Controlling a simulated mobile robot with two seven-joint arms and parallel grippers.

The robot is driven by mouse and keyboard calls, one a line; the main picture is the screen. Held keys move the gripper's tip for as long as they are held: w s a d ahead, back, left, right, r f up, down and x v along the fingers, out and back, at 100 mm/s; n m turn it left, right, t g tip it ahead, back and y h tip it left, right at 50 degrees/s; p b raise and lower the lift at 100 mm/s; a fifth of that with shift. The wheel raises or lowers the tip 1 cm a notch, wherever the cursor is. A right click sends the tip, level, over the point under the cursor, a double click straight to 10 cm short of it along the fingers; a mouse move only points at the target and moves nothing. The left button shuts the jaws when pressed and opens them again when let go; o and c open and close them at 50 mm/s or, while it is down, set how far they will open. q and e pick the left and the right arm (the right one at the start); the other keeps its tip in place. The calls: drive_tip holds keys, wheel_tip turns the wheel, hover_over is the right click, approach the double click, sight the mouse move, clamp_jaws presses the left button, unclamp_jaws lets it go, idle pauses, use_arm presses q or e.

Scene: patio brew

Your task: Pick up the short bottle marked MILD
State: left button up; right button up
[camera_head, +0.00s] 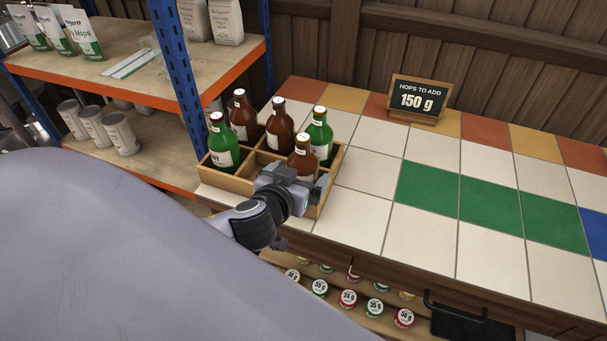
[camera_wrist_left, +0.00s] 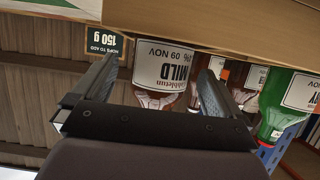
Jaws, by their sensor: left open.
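The MILD bottle, of brown glass with a white label reading MILD, shows upside down in the left wrist view (camera_wrist_left: 162,72). It appears to be the nearest brown bottle (camera_head: 304,163) in the wooden crate (camera_head: 237,185) in the head view. My left gripper (camera_head: 296,182) is at the crate's front right corner, in front of this bottle and hiding its lower part. In the wrist view the open fingers (camera_wrist_left: 155,85) stand on either side of the bottle, with a gap at each side. I cannot tell how deep it sits between them. My right gripper is not in view.
Green bottles (camera_head: 223,147) and more brown bottles (camera_head: 242,117) stand close by in other crate compartments. A blue-posted shelf (camera_head: 177,80) rises at the left. The tiled counter (camera_head: 360,215) right of the crate is clear, with a "150 g" sign (camera_head: 418,97) at the back.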

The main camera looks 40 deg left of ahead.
sight(303, 170)
use_arm(q)
drive_tip(key=shift+x, duration=1.65)
drive_tip(key=c, duration=1.2)
drive_tip(key=shift+c, duration=1.4)
drive_tip(key=shift+r, duration=0.1)
